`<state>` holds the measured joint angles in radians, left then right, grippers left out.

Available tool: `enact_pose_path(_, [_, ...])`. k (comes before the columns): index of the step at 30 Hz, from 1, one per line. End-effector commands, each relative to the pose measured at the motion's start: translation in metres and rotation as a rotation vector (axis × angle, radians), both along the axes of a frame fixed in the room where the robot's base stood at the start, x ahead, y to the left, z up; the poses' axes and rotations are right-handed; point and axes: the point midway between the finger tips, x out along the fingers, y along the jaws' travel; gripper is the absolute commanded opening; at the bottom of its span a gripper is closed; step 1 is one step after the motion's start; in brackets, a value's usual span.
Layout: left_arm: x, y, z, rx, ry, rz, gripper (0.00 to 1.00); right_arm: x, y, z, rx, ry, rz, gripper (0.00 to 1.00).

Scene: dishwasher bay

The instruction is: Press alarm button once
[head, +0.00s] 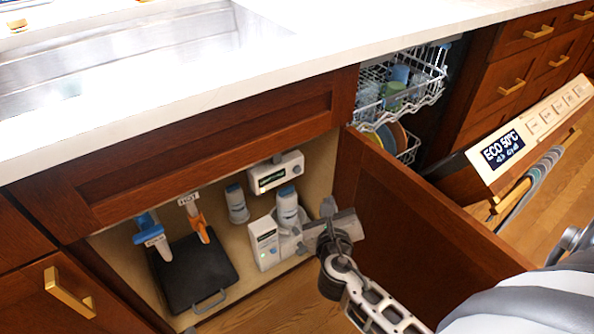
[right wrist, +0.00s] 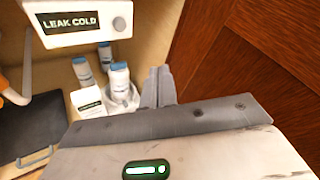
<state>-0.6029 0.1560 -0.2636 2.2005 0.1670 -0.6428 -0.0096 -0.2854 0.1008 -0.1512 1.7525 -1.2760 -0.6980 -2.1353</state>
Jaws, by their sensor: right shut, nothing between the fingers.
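The white alarm unit (head: 276,172) is mounted inside the open cabinet under the sink. In the right wrist view its dark display reads "LEAK COLD", and a round grey button (right wrist: 119,24) sits at the right of the display. My right gripper (head: 328,207) is in front of the cabinet opening, lower and to the right of the unit in the head view. Its fingers (right wrist: 158,84) are closed together and empty, apart from the button. My left gripper is not in view.
The open cabinet door (head: 420,215) stands to the right of my right gripper. Blue-capped bottles (head: 287,205), a small white box (head: 264,243), blue (head: 150,228) and orange (head: 198,222) valve handles and a black case (head: 195,270) are inside. The dishwasher (head: 400,85) is open.

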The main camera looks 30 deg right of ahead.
Motion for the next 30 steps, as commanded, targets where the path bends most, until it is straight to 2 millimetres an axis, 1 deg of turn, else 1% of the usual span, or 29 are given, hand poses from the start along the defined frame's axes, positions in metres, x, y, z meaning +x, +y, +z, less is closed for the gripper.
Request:
enact_pose_path(5, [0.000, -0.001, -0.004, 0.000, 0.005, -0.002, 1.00, 0.008, 0.001, -0.001, 0.000, -0.002, -0.001, 0.00])
enact_pose_path(11, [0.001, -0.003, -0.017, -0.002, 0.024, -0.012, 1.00, 0.034, 0.003, -0.001, 0.003, -0.004, 0.000, 0.00])
enact_pose_path(17, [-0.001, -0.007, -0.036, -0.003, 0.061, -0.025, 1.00, 0.062, 0.005, -0.002, 0.002, -0.004, -0.001, 0.00])
enact_pose_path(21, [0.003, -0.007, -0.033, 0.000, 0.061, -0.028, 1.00, 0.077, 0.006, 0.000, 0.001, -0.001, 0.001, 0.00])
enact_pose_path(24, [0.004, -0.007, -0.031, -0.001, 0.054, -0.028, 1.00, 0.083, 0.007, 0.000, 0.000, -0.001, 0.001, 0.00])
enact_pose_path(30, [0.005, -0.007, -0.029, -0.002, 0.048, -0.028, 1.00, 0.088, 0.007, 0.000, 0.001, 0.000, 0.001, 0.00])
